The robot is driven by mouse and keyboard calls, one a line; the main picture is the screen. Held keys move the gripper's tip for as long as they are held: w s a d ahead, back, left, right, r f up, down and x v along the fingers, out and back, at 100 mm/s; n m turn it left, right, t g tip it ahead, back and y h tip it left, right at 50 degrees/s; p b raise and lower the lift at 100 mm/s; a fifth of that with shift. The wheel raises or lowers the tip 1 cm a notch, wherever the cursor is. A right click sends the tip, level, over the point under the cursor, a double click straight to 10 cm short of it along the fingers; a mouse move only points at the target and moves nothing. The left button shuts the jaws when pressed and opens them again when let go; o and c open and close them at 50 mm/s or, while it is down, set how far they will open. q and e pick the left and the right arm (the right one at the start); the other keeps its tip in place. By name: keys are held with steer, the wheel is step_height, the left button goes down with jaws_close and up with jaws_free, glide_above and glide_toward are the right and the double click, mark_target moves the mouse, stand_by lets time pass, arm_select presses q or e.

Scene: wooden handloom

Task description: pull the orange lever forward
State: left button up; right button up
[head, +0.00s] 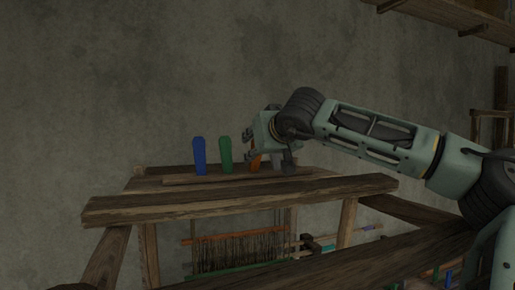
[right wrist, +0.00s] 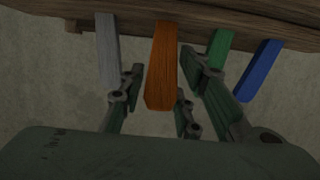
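The orange lever (right wrist: 162,65) stands between the fingers of my right gripper (right wrist: 168,84) in the right wrist view. The fingers are open, one on each side of the lever, with gaps visible. In the head view the orange lever (head: 254,161) is partly hidden behind my right gripper (head: 268,158), which is at the top of the wooden loom. My left gripper is not in view.
A green lever (head: 226,155) and a blue lever (head: 200,156) stand left of the orange one. A grey lever (right wrist: 107,50) stands on its other side. A wooden beam (head: 240,200) runs in front, with threads (head: 240,252) below.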

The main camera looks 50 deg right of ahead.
steer(key=shift+o, duration=1)
steer(key=v, duration=1.2)
